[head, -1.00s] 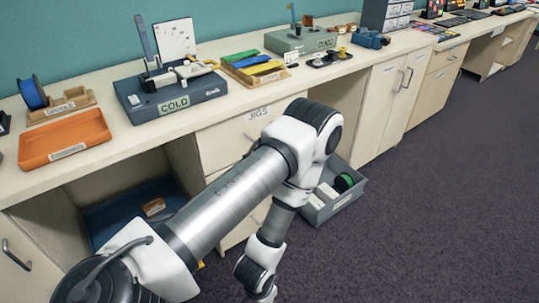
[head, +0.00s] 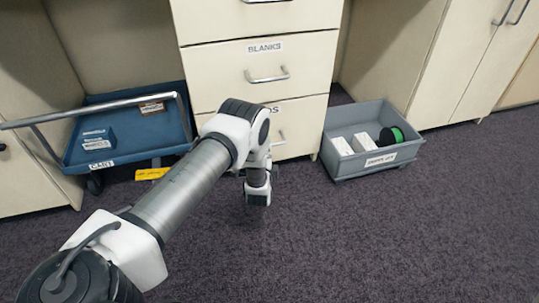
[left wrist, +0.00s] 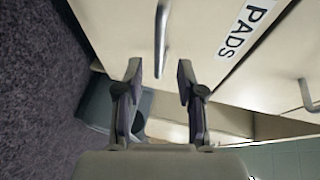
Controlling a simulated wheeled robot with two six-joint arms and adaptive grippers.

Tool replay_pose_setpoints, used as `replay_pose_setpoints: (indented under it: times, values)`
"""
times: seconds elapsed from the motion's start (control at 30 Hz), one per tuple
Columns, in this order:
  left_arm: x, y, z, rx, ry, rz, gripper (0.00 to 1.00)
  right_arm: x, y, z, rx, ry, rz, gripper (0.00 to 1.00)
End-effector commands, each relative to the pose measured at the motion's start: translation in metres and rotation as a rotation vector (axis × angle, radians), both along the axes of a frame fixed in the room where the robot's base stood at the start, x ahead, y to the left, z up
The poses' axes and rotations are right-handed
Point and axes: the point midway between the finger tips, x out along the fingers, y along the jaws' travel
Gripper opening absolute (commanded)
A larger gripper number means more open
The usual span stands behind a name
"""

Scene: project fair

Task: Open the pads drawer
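The pads drawer (head: 306,130) is the lowest front of the cream drawer unit and looks shut. Its label is partly hidden by my left arm in the head view. In the left wrist view the PADS label (left wrist: 245,28) reads clearly, and the drawer's metal bar handle (left wrist: 162,38) points toward my left gripper (left wrist: 159,72). The gripper is open. Its fingertips lie on either side of the handle's near end in the picture; I cannot tell whether they touch it. In the head view the fingers are mostly hidden behind my wrist. My right gripper is not in view.
The BLANKS drawer (head: 225,72) sits directly above, shut, with its own handle (head: 267,76). A grey bin (head: 375,163) with white boxes and a green spool stands on the floor to the right. A blue cart (head: 125,135) stands left. The carpet in front is clear.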

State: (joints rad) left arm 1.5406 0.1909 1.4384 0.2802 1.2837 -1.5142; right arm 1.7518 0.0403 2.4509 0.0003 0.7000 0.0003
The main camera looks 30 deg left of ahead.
Motion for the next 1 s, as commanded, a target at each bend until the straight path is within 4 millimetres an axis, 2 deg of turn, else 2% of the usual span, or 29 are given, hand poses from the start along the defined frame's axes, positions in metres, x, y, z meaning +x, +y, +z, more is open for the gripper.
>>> replay_pose_setpoints:
  times: [0.1,0.3,0.57,0.6,0.7,1.0]
  values:
    - [0.021,0.01,-0.01,-0.002,-0.004,0.001,0.38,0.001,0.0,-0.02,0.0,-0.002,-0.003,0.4]
    - [0.048,0.024,-0.014,-0.004,-0.001,0.0,0.38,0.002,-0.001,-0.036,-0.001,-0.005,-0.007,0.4]
    - [0.052,0.026,-0.011,-0.005,0.003,-0.002,0.38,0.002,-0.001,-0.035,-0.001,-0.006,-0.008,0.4]
    - [0.052,0.026,-0.011,-0.005,0.003,-0.002,0.35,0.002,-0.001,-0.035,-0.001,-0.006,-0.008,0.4]
    - [0.052,0.025,-0.011,-0.005,0.003,-0.002,0.0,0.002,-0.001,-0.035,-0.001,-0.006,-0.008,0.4]
    - [0.052,0.025,-0.011,-0.005,0.003,-0.002,0.0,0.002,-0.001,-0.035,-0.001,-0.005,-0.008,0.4]
